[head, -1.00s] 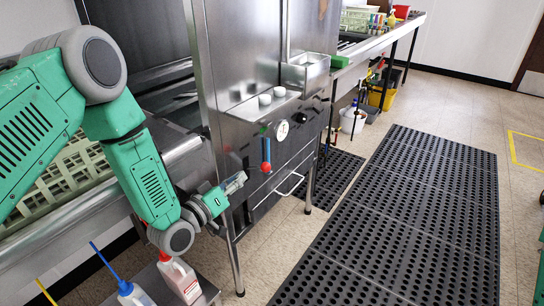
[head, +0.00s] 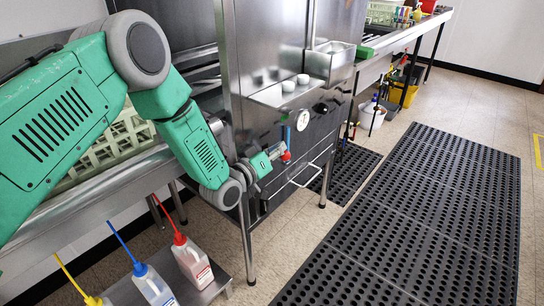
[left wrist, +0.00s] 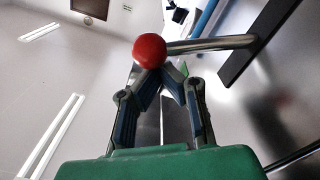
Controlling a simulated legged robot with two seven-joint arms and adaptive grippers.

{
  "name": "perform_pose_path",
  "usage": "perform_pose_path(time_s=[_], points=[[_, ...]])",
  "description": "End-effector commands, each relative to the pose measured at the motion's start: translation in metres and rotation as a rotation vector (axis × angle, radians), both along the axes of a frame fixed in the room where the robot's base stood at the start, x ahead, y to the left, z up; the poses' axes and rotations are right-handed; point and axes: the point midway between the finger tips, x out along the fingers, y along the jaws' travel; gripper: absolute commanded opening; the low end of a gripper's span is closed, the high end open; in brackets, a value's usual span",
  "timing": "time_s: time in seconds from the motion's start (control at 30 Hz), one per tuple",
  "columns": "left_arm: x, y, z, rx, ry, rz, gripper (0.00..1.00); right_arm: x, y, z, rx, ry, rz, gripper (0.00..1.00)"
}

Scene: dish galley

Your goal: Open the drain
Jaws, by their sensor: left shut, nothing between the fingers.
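A red knob (head: 286,156) is on the front of the steel dish machine (head: 330,125), below a round dial (head: 303,120). In the left wrist view the knob is a red ball (left wrist: 150,51) on a metal rod (left wrist: 210,44). My left gripper (head: 279,152) is at the knob. Its fingers (left wrist: 158,75) are shut with nothing between them, their tips right at the ball; I cannot tell whether they touch it. The knob's mount is partly hidden by my gripper. No drain opening is visible. My right gripper is out of view.
Bottles with red (head: 192,262), blue (head: 153,287) and yellow spouts stand on a low shelf at the lower left. A table leg (head: 246,240) is under my gripper. Black mats (head: 410,220) cover the right floor.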

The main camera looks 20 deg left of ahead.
Motion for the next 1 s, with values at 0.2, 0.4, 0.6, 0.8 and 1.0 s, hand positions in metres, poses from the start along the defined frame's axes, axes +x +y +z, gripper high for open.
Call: perform_pose_path(time_s=[0.2, 0.4, 0.6, 0.8, 1.0], points=[[0.003, -0.002, 0.000, 0.000, 0.002, -0.001, 0.00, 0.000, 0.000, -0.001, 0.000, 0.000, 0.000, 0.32], [0.003, -0.002, 0.000, 0.000, 0.001, -0.001, 0.00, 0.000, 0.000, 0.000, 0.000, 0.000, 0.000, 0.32], [0.002, -0.004, -0.002, 0.027, -0.008, -0.002, 0.00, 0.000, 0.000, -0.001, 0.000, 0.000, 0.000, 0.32], [0.001, -0.007, -0.006, 0.073, -0.024, -0.001, 0.00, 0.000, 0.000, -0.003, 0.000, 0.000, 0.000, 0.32], [-0.001, -0.013, -0.014, 0.162, -0.055, -0.003, 0.00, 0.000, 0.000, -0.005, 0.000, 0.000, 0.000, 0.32]])
